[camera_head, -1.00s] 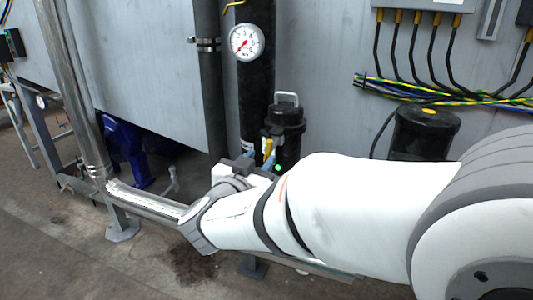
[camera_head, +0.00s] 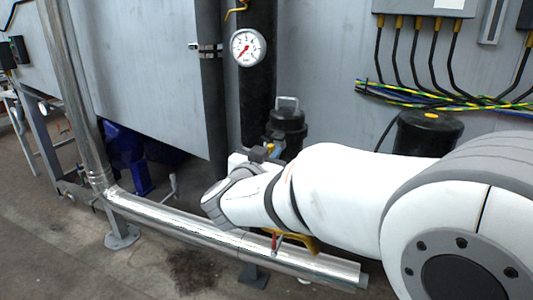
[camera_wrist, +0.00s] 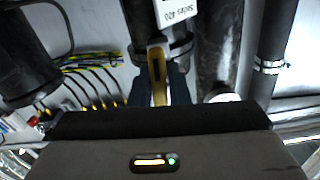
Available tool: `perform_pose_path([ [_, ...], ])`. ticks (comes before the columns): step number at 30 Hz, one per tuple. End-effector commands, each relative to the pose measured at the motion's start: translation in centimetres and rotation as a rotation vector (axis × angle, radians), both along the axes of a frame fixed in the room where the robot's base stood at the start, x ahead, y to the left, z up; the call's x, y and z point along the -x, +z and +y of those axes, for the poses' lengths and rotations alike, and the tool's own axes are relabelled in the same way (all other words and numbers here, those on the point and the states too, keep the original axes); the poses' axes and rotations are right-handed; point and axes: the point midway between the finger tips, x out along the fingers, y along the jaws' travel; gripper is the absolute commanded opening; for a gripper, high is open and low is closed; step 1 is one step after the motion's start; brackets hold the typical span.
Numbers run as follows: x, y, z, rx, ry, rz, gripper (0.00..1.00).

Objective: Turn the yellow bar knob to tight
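The yellow bar knob (camera_wrist: 157,68) stands upright in the middle of the wrist view, below a white label on a dark pipe. The two blue-grey fingers of my gripper (camera_wrist: 158,88) lie on either side of it. They come close to its flanks, but I cannot tell whether they touch it or leave a small gap. In the head view my gripper (camera_head: 262,154) is beside the black canister at the foot of the dark pipe. Its fingers and the knob are mostly hidden there.
A black canister (camera_head: 287,125) with a grey handle stands behind my gripper. A pressure gauge (camera_head: 248,47) is on the dark pipe above. A shiny pipe (camera_head: 180,222) with a yellow valve lever (camera_head: 300,241) runs below my arm. Cables (camera_head: 430,98) hang at right.

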Motion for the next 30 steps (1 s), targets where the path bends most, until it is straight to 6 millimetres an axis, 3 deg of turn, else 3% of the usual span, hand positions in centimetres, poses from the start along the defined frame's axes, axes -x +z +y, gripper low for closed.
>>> perform_pose_path([
  [5,0.0,0.0,0.0,0.0,0.001,0.0,0.0],
  [8,0.0,0.0,0.0,0.0,0.001,0.0,0.0],
  [9,-0.1,-0.1,1.0,0.001,0.002,0.001,0.0],
  [17,0.0,0.0,0.4,-0.033,0.008,-0.013,0.0],
  [30,0.1,-0.2,0.1,-0.325,0.008,-0.118,0.0],
])
